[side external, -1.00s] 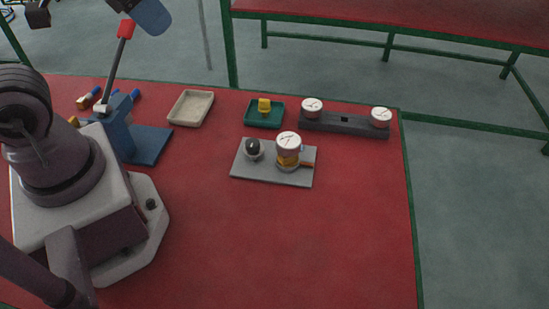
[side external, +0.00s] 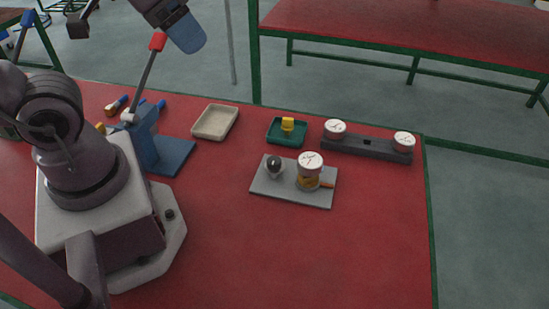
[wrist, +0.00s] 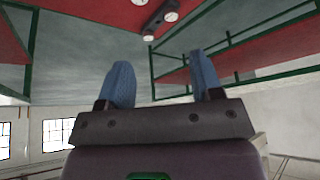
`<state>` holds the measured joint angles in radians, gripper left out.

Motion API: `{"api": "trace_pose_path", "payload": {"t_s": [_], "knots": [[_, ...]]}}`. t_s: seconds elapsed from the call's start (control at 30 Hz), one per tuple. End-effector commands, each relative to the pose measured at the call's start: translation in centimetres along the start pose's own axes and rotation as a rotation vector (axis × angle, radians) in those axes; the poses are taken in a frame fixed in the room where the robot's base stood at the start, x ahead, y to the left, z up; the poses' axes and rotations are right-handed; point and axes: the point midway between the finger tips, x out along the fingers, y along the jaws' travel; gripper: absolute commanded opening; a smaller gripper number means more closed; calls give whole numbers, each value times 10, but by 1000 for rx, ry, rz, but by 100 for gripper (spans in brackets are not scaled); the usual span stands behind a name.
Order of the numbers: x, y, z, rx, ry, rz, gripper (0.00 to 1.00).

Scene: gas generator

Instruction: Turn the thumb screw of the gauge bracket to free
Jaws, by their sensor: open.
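The gauge bracket stands on a grey plate (side external: 290,197) in the side external view. A white-faced gauge (side external: 311,162) sits upright in it, above a yellow-orange band (side external: 307,184). A small orange piece (side external: 327,185) sticks out to the right of the band; it may be the thumb screw, but it is too small to tell. A dark round knob (side external: 274,163) on a light base stands left of the gauge. My gripper (wrist: 162,78) is open and empty, its two blue fingers wide apart. In the side external view it is raised at the top, far from the bracket.
A blue stand with a red-tipped lever (side external: 157,42) rises left of the plate. Behind the plate are a beige tray (side external: 215,123), a green tray (side external: 272,138) holding a yellow piece, and a dark rail (side external: 365,148) with two gauges. The red table's front is clear.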

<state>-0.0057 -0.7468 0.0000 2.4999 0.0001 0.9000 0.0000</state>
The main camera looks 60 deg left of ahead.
Motion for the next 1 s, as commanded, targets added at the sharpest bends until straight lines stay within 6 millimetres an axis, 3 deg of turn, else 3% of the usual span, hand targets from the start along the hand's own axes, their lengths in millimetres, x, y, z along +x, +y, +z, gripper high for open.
{"api": "trace_pose_path", "payload": {"t_s": [0.23,0.37,0.53,0.7,0.83,1.0], "knots": [[43,-7,0,2,-211,-43,59],[81,-10,-7,195,-347,-33,59],[137,-10,-12,634,-481,92,59],[191,-2,-14,1177,-500,312,59],[216,7,-21,1568,-425,445,59],[222,11,-36,1939,-319,492,59]]}}
